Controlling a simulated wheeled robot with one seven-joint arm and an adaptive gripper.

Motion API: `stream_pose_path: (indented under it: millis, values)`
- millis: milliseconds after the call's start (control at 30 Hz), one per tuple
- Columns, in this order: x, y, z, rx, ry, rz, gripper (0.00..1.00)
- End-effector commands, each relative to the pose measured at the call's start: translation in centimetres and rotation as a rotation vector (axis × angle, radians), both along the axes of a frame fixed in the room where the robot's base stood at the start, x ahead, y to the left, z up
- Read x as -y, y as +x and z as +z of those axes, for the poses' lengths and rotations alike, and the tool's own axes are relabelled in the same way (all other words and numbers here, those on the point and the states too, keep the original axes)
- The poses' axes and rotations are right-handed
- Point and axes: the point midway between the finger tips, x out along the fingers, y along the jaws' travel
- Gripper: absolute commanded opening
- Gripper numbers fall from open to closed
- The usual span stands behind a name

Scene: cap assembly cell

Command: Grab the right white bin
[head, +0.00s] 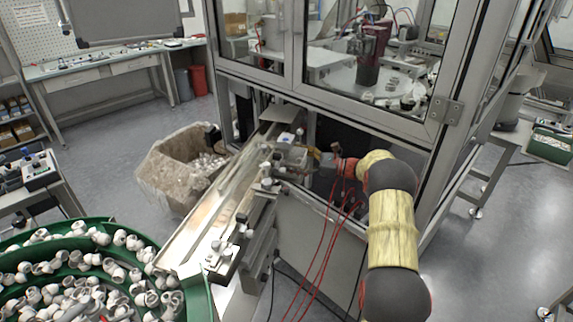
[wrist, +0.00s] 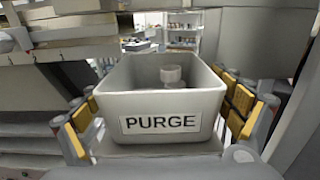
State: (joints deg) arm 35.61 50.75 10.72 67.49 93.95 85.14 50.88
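My gripper (wrist: 160,88) is open, with a yellow-padded finger on each side of the bin. The fingers are close to its side walls; I cannot tell whether they touch. Only this one bin shows in the wrist view, so I cannot compare it with another. In the head view my arm reaches left into the machine opening, and the bin cannot be made out there.
A metal chute (head: 215,215) runs beside the arm, near a green bowl (head: 190,262) of white fittings. A large lined box (head: 165,168) stands on the floor at left. The glazed machine frame (head: 350,108) is above and around the arm. Red hoses hang next to it.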

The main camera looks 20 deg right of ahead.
Motion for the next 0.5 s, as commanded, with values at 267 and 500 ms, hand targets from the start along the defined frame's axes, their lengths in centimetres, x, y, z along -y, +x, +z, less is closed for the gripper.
stream_pose_path:
  millis: [267,500]
  values:
    - [0.01,-0.01,-0.02,0.0,0.0,0.0,0.74]
    - [0.02,-0.01,0.03,0.001,-0.001,0.0,0.62]
